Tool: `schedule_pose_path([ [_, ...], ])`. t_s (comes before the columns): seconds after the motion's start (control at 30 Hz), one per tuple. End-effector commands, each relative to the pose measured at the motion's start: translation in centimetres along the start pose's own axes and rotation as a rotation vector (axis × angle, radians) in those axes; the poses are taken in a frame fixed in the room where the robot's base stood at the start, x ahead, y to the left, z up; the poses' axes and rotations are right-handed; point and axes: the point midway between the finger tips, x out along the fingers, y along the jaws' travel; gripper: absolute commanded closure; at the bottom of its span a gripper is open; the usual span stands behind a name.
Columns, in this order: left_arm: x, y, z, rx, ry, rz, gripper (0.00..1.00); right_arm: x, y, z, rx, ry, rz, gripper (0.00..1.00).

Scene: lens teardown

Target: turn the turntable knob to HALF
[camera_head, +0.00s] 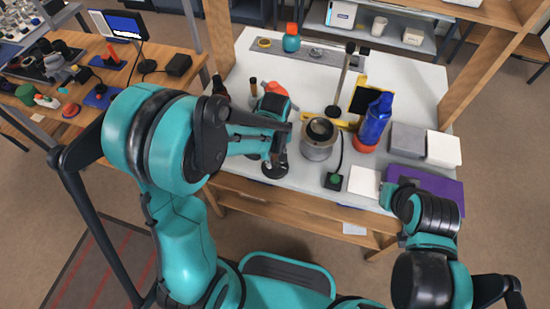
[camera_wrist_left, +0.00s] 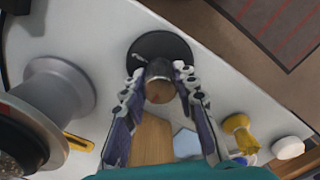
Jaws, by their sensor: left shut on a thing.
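My left gripper (camera_head: 276,160) is over the table's front edge, left of the grey metal spool-shaped stand (camera_head: 317,151) with a dark lens-like top. In the left wrist view its fingers (camera_wrist_left: 159,72) are shut on a short upright post with a brown top (camera_wrist_left: 159,91). The post stands on a round black base (camera_wrist_left: 150,46). A black box with a green top (camera_head: 333,181) sits right of the gripper, with a cable running up beside the stand. I cannot read any HALF mark. My right arm is at the right; its fingers do not show.
A blue bottle (camera_head: 375,121), a grey block (camera_head: 407,138), a white block (camera_head: 443,149) and a purple mat (camera_head: 440,190) fill the right side. A white pad (camera_head: 364,181) lies near the front edge.

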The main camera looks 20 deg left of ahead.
Motion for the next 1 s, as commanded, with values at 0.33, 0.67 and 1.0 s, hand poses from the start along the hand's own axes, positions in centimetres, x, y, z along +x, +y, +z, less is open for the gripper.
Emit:
schedule_pose_path([
  [0.33,0.01,0.01,0.0,0.188,0.0,0.0,1.0,0.1,0.0,0.08,0.0,0.0,0.0,1.0],
  [0.67,0.02,0.01,0.0,0.497,0.0,0.0,1.0,0.22,0.0,0.16,0.0,0.0,0.0,1.0],
  [1.0,0.02,0.01,0.0,0.819,0.0,0.0,1.0,0.31,0.0,0.22,0.0,0.0,0.0,1.0],
])
